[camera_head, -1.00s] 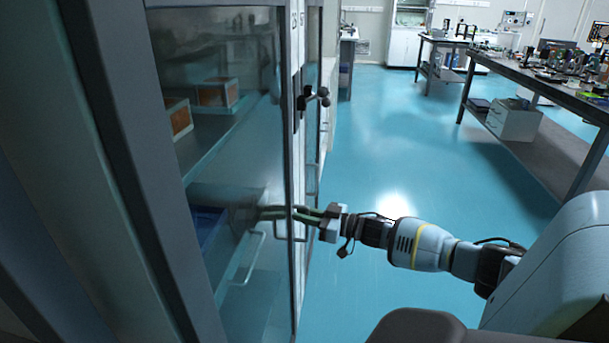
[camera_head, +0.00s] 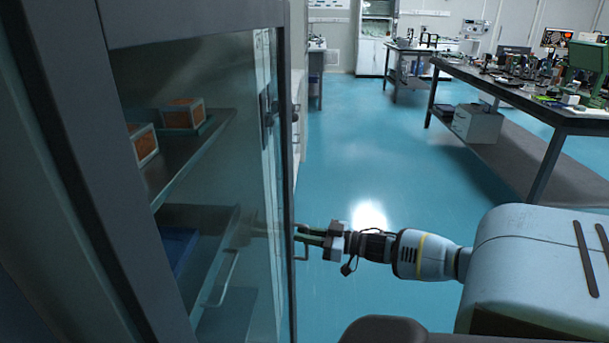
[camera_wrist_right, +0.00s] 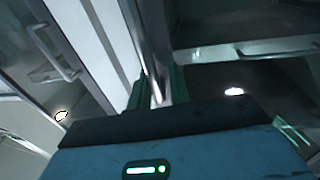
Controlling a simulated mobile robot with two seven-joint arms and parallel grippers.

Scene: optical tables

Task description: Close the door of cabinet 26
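The glass door of the cabinet (camera_head: 200,60) fills the left of the head view, in a dark grey frame. No number 26 can be read. My right gripper (camera_head: 303,236) is at the door's free edge, level with a bar handle (camera_head: 303,248). In the right wrist view, its two green fingers (camera_wrist_right: 158,88) stand apart on either side of a thin metal bar (camera_wrist_right: 157,92). I cannot tell whether they grip it or only surround it. My left gripper is out of view.
Through the glass I see a shelf with two orange-sided boxes (camera_head: 182,113) and a blue bin (camera_head: 170,255) lower down. Clear blue floor (camera_head: 370,150) lies to the right. A long workbench (camera_head: 530,95) with equipment stands beyond, with a white box on its lower shelf.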

